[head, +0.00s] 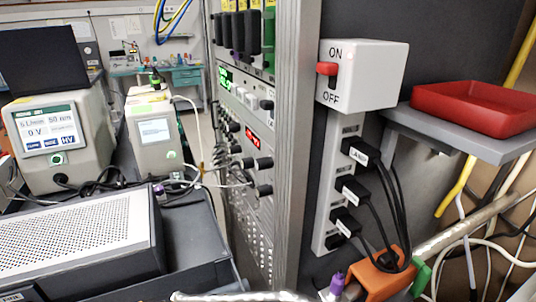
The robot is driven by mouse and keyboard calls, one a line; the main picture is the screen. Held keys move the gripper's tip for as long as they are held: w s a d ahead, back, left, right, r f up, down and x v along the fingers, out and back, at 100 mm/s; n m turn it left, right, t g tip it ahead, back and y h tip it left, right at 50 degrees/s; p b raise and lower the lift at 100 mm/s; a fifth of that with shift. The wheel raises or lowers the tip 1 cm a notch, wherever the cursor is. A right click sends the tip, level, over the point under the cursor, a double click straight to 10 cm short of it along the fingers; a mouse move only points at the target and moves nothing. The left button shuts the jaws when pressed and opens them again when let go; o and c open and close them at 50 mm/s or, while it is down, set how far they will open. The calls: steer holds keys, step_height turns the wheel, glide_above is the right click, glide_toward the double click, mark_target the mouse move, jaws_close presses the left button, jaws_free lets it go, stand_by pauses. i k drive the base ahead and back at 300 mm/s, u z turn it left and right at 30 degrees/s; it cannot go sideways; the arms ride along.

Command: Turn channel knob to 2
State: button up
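Black round knobs show on the rack's instrument panels, seen at a steep angle. One dark knob (264,163) sits below a red digit display (254,140), and another knob (264,190) is lower down. Smaller knobs (235,149) are to their left. I cannot tell which is the channel knob, and no channel numbers or pointer position can be read. A unit with a green display (226,77) is higher in the rack. My gripper is not in view.
A metal rack post (291,140) stands right of the panels. A white ON/OFF switch box (375,75), a power strip (335,180) with black plugs and a red tray (470,107) are farther right. A perforated grey unit (75,240) and cables (185,180) lie left of the rack.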

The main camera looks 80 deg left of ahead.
mark_target(248, 162)
steer(key=z, duration=1.5)
steer(key=i, duration=0.65)
steer(key=u, duration=4.35)
steer(key=i, duration=0.5)
steer(key=u, duration=0.05)
